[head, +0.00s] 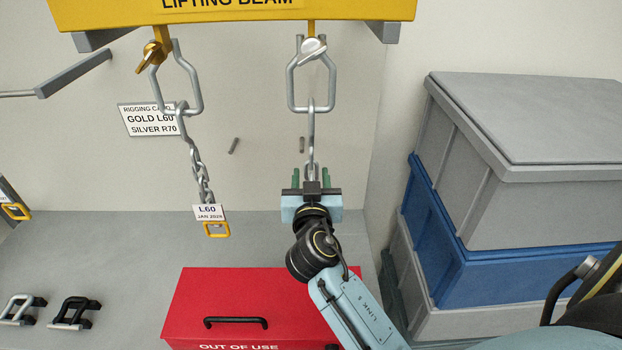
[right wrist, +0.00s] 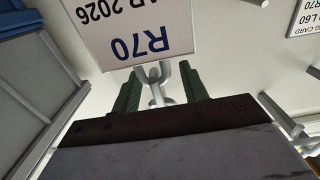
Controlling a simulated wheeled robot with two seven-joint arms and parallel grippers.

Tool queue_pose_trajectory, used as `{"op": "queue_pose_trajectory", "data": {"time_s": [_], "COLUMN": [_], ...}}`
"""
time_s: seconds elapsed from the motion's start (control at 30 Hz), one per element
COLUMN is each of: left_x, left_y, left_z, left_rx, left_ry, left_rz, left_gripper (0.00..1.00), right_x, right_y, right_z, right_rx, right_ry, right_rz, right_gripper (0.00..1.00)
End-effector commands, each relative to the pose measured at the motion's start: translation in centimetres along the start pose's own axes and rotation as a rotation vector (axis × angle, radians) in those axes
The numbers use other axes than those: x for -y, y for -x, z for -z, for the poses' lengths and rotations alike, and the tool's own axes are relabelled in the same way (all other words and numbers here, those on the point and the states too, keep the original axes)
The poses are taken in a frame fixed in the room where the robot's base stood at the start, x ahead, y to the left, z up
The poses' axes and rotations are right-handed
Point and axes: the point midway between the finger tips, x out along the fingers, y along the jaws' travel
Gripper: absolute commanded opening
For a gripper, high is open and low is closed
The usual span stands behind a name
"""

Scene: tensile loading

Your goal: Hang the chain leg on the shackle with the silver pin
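The shackle with the silver pin (head: 313,47) hangs under the right part of the yellow lifting beam (head: 240,10). A grey oblong link (head: 290,90) hangs at that pin, with the chain leg (head: 311,130) straight down below it. How link and pin engage is too small to tell. My right gripper (head: 311,180) is around the lower chain, with green fingers on either side and gaps to the chain. In the right wrist view, the chain (right wrist: 157,85) shows between the spread fingers, and its tag (right wrist: 140,30) reads R70. My left gripper is out of view.
A second chain leg tagged L60 (head: 209,212) hangs at the gold-pin shackle (head: 152,55). A wall card (head: 152,120) reads gold L60, silver R70. A red out-of-use box (head: 260,300) lies below; stacked grey and blue crates (head: 470,230) stand right. A grey bar (head: 75,75) projects at left.

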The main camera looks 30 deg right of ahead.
Motion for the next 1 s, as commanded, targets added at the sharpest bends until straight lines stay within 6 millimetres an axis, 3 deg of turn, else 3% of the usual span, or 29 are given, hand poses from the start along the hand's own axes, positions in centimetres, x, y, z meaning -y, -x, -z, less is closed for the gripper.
{"op": "queue_pose_trajectory", "data": {"time_s": [0.3, 0.43, 0.8, 1.0], "left_x": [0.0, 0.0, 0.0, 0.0], "left_y": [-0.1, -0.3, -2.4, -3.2], "left_z": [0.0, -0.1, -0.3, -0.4], "left_rx": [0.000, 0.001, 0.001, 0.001], "left_ry": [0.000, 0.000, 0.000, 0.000], "left_rz": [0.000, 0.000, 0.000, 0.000], "left_gripper": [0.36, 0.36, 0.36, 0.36], "right_x": [0.0, 0.0, 0.0, 0.0], "right_y": [0.2, 1.4, 9.3, 12.3], "right_z": [-0.5, -0.6, -0.6, -0.4], "right_rx": [0.010, 0.010, 0.009, 0.006], "right_ry": [0.002, 0.000, -0.001, 0.000], "right_rz": [-0.001, 0.000, 0.000, 0.000], "right_gripper": [0.47, 0.47, 0.47, 0.47]}}
